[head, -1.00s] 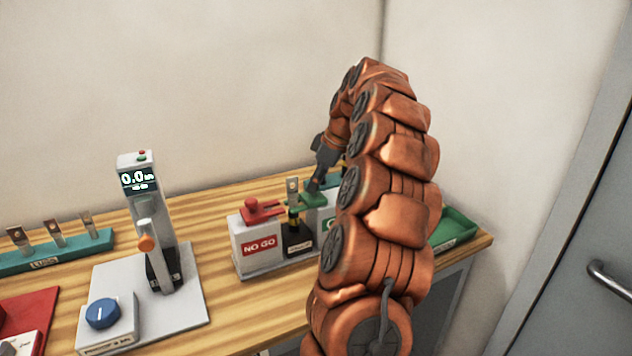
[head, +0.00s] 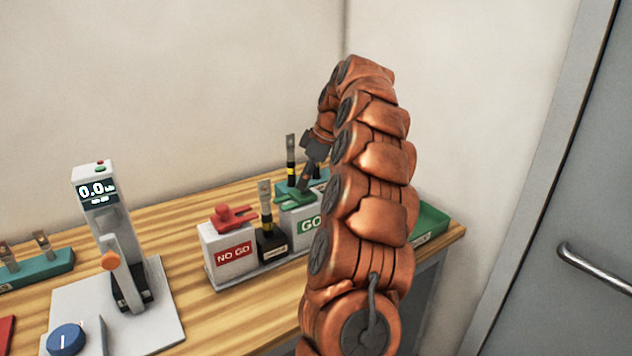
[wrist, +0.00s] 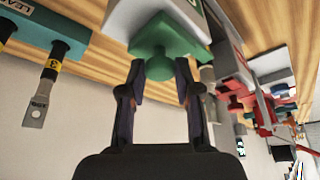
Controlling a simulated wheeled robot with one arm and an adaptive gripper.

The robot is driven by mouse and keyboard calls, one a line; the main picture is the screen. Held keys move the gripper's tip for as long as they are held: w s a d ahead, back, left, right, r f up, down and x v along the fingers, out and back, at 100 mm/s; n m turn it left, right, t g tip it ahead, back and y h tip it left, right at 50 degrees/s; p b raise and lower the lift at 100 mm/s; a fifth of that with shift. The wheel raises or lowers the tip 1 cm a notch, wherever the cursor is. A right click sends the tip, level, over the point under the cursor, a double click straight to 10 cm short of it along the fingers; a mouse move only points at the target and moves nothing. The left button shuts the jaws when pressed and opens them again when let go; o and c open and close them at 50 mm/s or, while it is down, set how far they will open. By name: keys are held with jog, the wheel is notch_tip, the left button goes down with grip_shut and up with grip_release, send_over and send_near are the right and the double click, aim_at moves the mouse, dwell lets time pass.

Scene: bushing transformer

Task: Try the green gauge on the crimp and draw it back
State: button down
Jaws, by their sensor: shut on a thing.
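My gripper (wrist: 160,72) is shut on the green gauge (wrist: 163,38) in the wrist view. In the head view the gripper (head: 306,178) holds the green gauge (head: 298,196) at the top of the white GO block (head: 307,228). I cannot tell whether the gauge rests on the block or hovers just above it. The crimp sample (head: 265,205), a grey lug on a yellow-banded black cable, stands upright in a black holder (head: 271,240). A visible gap separates it from the gauge, which is on its right.
A red gauge (head: 232,215) sits on the NO GO block (head: 228,248), left of the crimp. Behind stands a teal rack (head: 284,186) with banded cable leads. A pull tester (head: 103,205) stands at left, a green tray (head: 432,222) at right. Bare wood lies between tester and blocks.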

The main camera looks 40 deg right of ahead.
jog(key=shift+d, duration=0.15)
jog(key=c, duration=0.8)
grip_release()
jog(key=shift+r, duration=0.15)
jog(key=shift+v, duration=3.5)
jog(key=shift+s+d+r, duration=0.1)
jog(key=shift+s+d, duration=0.05)
